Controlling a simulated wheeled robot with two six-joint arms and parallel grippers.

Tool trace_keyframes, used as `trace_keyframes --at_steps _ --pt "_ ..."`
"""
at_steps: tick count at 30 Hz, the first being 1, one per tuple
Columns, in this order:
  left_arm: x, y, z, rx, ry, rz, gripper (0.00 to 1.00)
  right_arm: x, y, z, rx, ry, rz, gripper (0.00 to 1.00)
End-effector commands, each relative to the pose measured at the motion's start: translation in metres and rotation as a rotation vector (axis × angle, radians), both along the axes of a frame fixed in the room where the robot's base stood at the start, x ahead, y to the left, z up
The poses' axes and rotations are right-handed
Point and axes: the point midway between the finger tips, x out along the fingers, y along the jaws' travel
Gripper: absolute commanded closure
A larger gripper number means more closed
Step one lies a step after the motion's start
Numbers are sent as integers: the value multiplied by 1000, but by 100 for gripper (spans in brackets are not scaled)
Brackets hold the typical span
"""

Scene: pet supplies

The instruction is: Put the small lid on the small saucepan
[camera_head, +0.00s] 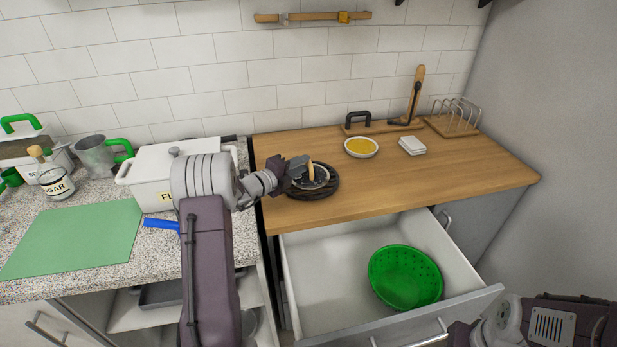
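A small dark round vessel (325,190) sits on the left part of the wooden counter, perhaps the small saucepan or a ring-shaped mat under it. A short wooden peg or handle (311,172) stands up at its middle, with a greyish surface around it; I cannot tell whether this is the small lid. My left gripper (300,166) is over the left side of the vessel, at the peg. Its fingers partly hide the vessel, and whether they grip the peg is unclear. My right gripper (462,336) is at the bottom edge, cut off, in front of the drawer.
An open drawer (310,285) holds a green colander (405,278). A yellow-filled bowl (361,147), white stacked pieces (412,145) and a wire rack (455,118) stand further right. A white canister (150,170) stands left, beside my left arm. The counter's right front is clear.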

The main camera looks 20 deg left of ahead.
Motion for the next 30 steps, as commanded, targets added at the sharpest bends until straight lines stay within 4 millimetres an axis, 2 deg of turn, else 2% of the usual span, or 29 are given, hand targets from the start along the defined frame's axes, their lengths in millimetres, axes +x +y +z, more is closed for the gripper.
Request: trace_keyframes --at_steps 1,3,7,13,15,16,30 --pt "9 -5 -7 1 -2 -4 76 0 0 -8 0 0 0 64" --pt "21 -8 -7 0 -2 -3 76 0 0 -9 0 1 0 64" --pt "32 -11 -8 0 -1 -1 76 0 0 -9 0 0 0 64" --pt "32 -11 -7 0 0 -1 76 0 0 -9 0 0 0 64" --pt "32 -11 -7 0 0 -1 95 0 0 -9 0 0 0 64" --pt "32 -11 -7 0 0 -1 100 0 0 -9 0 0 0 64" --pt "32 -11 -7 0 1 -1 100 0 0 -9 0 0 0 64"
